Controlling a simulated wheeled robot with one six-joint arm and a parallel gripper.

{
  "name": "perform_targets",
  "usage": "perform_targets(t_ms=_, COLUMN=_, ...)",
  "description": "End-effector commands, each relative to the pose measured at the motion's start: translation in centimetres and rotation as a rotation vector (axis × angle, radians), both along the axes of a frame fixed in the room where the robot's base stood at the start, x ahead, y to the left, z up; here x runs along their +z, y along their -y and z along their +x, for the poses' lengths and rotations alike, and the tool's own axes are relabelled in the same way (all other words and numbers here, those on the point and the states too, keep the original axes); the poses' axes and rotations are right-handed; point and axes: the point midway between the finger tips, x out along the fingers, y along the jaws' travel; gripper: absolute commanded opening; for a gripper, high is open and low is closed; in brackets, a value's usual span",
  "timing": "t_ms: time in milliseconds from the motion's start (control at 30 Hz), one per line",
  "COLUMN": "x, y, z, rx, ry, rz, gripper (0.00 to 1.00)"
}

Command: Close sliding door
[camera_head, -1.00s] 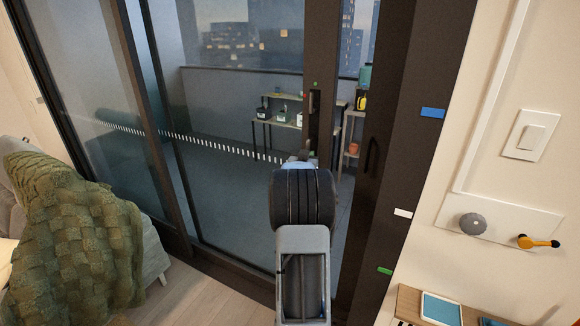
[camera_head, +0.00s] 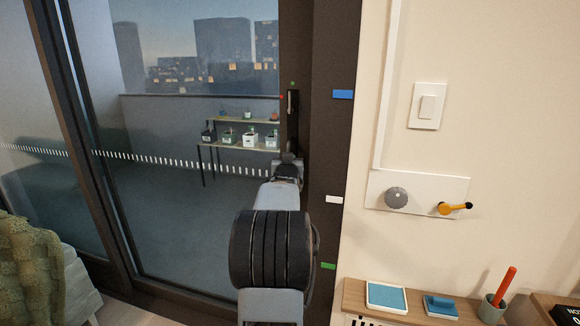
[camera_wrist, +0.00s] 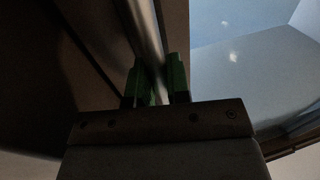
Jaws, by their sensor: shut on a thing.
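The sliding door is a large glass panel (camera_head: 190,200) with a dark frame, seen in the head view. Its dark right stile (camera_head: 300,75) stands against the dark door jamb (camera_head: 332,135), with no gap of balcony visible between them. The upper part of a dark upright handle (camera_head: 291,105) shows on the stile; its lower part is hidden by my gripper (camera_head: 288,158). In the wrist view the green fingertips of my gripper (camera_wrist: 157,82) sit on either side of the pale handle bar (camera_wrist: 147,35), shut on it.
A cream wall with a light switch (camera_head: 428,106) and a plate with a knob and yellow lever (camera_head: 453,208) lies right. A wooden shelf (camera_head: 410,307) juts out below. A sofa with a green blanket (camera_head: 28,270) stands at lower left. Plants show behind the glass.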

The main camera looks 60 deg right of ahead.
Motion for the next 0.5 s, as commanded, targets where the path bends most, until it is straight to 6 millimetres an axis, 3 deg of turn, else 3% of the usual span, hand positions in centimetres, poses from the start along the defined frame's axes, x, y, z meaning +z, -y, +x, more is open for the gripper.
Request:
perform_targets(t_ms=333, x=-0.17, y=0.71, z=-1.35, rx=-0.024, ry=-0.003, rz=0.003, gripper=0.00)
perform_targets(t_ms=367, x=-0.17, y=0.72, z=-1.36, rx=-0.024, ry=-0.003, rz=0.003, gripper=0.19)
perform_targets(t_ms=500, x=-0.14, y=0.63, z=-1.21, rx=-0.021, ry=-0.002, rz=0.002, gripper=0.32)
